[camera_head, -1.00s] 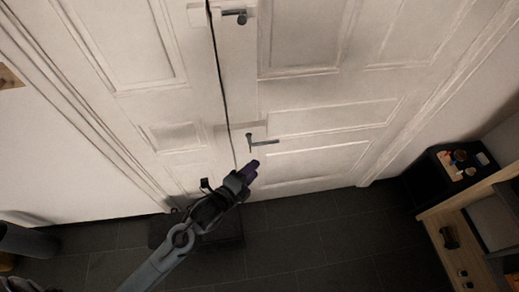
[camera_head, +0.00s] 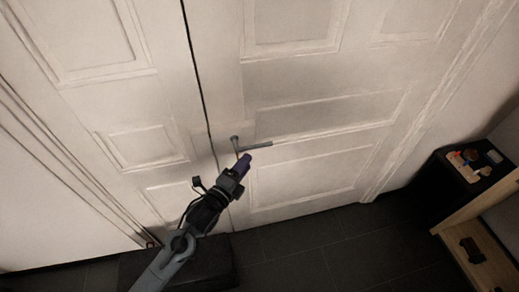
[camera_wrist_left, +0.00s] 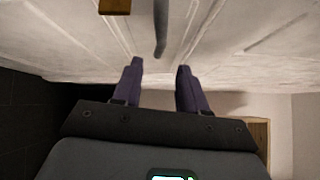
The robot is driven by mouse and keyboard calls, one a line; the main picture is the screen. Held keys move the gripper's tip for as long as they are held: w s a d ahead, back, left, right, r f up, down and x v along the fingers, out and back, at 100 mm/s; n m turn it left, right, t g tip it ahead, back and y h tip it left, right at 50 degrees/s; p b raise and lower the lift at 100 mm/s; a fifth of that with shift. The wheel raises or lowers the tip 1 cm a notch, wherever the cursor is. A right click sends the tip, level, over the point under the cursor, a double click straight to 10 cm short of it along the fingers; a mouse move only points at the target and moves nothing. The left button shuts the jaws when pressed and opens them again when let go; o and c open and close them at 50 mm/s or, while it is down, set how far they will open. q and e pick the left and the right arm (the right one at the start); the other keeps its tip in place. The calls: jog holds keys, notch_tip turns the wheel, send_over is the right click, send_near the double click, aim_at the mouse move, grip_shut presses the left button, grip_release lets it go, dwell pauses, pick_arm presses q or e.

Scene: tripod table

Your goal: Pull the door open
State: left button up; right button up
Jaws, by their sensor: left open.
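A white panelled double door (camera_head: 320,85) stands in front of me, both leaves closed along a dark vertical seam. Its grey lever handle (camera_head: 257,147) is on the right leaf beside the seam, the lever pointing right. My left gripper (camera_head: 245,160) is just below the handle in the head view. In the left wrist view its two purple fingers (camera_wrist_left: 159,65) are spread and empty. The handle (camera_wrist_left: 160,28) shows there ahead of the gap between the fingertips, apart from them. My right gripper is in neither view.
A dark low block (camera_head: 205,262) lies on the floor below the left leaf, by my left arm. A black cabinet (camera_head: 452,188) with small items on top and a wooden shelf unit (camera_head: 475,240) stand at the right. The dark tiled floor (camera_head: 330,245) between is clear.

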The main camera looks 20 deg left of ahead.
aim_at(260, 146)
pick_arm(q)
jog(key=shift+w+d+b, duration=0.3)
jog(key=shift+w, duration=1.25)
jog(key=shift+w+d+b, duration=0.25)
jog(key=shift+w+d, duration=0.1)
jog(key=shift+w, duration=1.25)
jog(key=shift+w+d+b, duration=0.3)
jog(key=shift+w, duration=1.25)
jog(key=shift+c, duration=0.2)
grip_shut()
